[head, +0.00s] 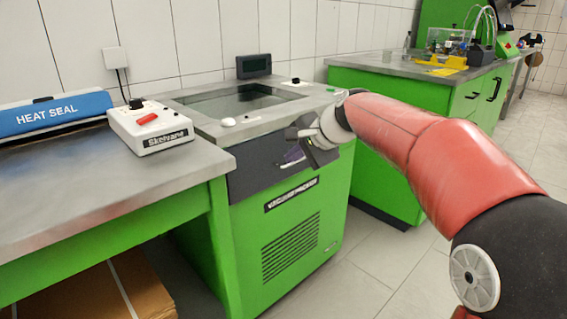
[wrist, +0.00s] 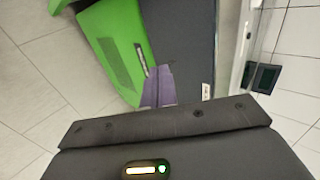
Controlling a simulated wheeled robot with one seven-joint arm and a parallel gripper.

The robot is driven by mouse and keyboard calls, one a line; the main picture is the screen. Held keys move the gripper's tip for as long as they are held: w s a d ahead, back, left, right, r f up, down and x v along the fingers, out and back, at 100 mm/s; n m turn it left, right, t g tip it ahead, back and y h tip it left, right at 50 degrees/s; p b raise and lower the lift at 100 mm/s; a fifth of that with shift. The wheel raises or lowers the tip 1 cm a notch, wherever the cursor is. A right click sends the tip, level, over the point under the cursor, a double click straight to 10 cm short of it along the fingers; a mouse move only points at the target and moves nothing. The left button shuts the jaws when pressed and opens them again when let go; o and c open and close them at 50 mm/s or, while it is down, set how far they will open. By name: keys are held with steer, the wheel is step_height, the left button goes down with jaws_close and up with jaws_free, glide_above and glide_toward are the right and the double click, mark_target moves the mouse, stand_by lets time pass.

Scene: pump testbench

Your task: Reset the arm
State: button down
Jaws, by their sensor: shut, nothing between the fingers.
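My gripper (head: 312,150) is at the end of my red arm in the head view, in front of the upper front edge of the green machine. It looks shut and empty. In the wrist view, purplish finger shapes (wrist: 158,88) show beyond the dark gripper body, against the machine's dark upper front. The green machine (head: 290,215) has a vented front and a dark window in its steel top. I cannot tell whether the gripper touches it.
A Skelvane control box (head: 150,128) with a red switch and a blue heat sealer (head: 55,113) stand on the left bench (head: 70,190). A small dark display (head: 254,66) stands behind the machine. A further green bench (head: 400,70) is behind my arm. Tiled floor (head: 350,280) is clear at front right.

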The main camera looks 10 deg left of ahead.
steer(key=s+d+f+n+h, duration=0.2)
steer(key=s+d+n+h, duration=0.2)
steer(key=s+d, duration=1.05)
steer(key=s+d+f+n+h, duration=0.1)
steer(key=s+d+f, duration=0.3)
steer(key=s, duration=0.5)
steer(key=s+d+f+n+h, duration=0.2)
steer(key=s+d+f, duration=0.2)
steer(key=s, duration=0.5)
step_height(320, 180, down, 2)
steer(key=shift+d+f+n, duration=0.25)
steer(key=shift+d+n, duration=0.05)
steer(key=shift+d, duration=0.1)
